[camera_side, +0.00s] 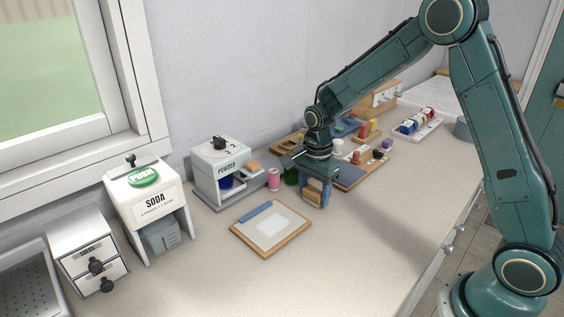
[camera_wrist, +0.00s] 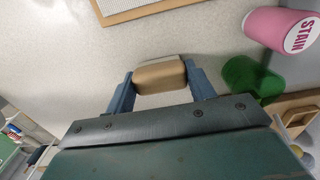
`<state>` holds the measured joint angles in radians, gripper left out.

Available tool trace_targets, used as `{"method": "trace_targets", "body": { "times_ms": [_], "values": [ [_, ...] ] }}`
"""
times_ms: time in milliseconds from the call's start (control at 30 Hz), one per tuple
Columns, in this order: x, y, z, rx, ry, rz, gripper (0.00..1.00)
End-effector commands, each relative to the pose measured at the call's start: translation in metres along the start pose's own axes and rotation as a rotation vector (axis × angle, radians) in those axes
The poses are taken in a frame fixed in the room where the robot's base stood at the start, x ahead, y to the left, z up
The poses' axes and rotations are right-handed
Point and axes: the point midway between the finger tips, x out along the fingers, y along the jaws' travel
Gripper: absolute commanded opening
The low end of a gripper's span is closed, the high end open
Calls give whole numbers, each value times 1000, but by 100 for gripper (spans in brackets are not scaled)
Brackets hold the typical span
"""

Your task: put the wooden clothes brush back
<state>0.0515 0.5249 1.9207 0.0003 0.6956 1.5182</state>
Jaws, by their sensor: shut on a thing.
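The wooden clothes brush (camera_wrist: 158,75) shows in the wrist view as a tan block with a paler top, held between two blue fingers. My gripper (camera_side: 316,188) is shut on it and points down at the middle of the counter. In the side view the brush is a small tan patch (camera_side: 312,196) between the fingers, mostly hidden by them. I cannot tell whether it touches the counter.
A wood-framed board (camera_side: 292,240) with a blue bar lies front-left of my gripper. A pink STAIN container (camera_side: 274,180) and a green cup (camera_side: 291,176) stand close on the left. Behind are a powder dispenser (camera_side: 219,160) and blue mats with small items. The front counter is clear.

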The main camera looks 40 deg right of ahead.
Motion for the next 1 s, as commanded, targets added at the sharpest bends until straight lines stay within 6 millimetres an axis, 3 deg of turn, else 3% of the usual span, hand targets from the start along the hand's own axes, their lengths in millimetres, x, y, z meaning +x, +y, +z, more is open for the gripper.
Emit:
{"method": "trace_targets", "body": {
  "times_ms": [167, 200, 300, 733, 1000],
  "values": [
    [3, 0, 0, 0, 0, 0, 33],
    [3, 0, 0, 0, 0, 0, 60],
    [3, 0, 0, 0, 0, 0, 76],
    [-2, 0, 0, 0, 0, -1, 76],
    [-28, -1, 0, 0, 0, -4, 76]
  ]
}}
